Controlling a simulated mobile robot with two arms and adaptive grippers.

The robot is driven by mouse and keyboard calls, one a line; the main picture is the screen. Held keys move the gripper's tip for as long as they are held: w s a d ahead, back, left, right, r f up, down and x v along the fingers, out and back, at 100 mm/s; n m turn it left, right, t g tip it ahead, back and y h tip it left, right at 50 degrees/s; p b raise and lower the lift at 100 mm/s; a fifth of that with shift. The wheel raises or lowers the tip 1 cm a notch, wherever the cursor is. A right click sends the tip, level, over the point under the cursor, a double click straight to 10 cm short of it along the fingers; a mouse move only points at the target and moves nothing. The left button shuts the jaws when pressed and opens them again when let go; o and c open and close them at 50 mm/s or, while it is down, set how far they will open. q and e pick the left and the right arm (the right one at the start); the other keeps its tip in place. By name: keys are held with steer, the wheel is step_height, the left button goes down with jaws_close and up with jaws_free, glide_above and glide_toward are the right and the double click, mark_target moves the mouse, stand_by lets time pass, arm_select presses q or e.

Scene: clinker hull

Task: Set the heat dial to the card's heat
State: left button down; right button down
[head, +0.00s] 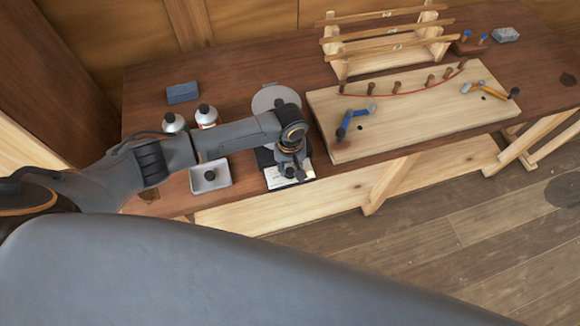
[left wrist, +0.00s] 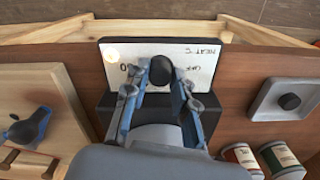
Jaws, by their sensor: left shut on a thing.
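The heat dial (left wrist: 161,71) is a black knob on a white panel (left wrist: 205,62) of a dark box (head: 264,158) near the bench's front edge. In the left wrist view the panel's print is upside down and reads HEAT °C and OFF; other figures are hidden behind the fingers. My left gripper (left wrist: 158,88) has its two blue-grey fingers closed on the sides of the dial. In the head view my left gripper (head: 290,173) is over the panel and partly covers it. I cannot make out a heat card. My right gripper is not in view.
A pale board (head: 350,145) with pegs and blue and orange clamps lies to the right. Behind is a wooden rack (head: 388,43); a blue-grey block (head: 182,92) lies at back left.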

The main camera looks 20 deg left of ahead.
arm_select(q)
steer(key=m, duration=0.3)
steer(key=shift+m, duration=0.4)
steer(key=m, duration=0.3)
steer(key=shift+m, duration=0.3)
steer(key=m, duration=1.3)
steer(key=shift+m, duration=0.3)
steer(key=m, duration=0.6)
steer(key=shift+m, duration=0.4)
steer(key=c, duration=1.1)
jaws_free()
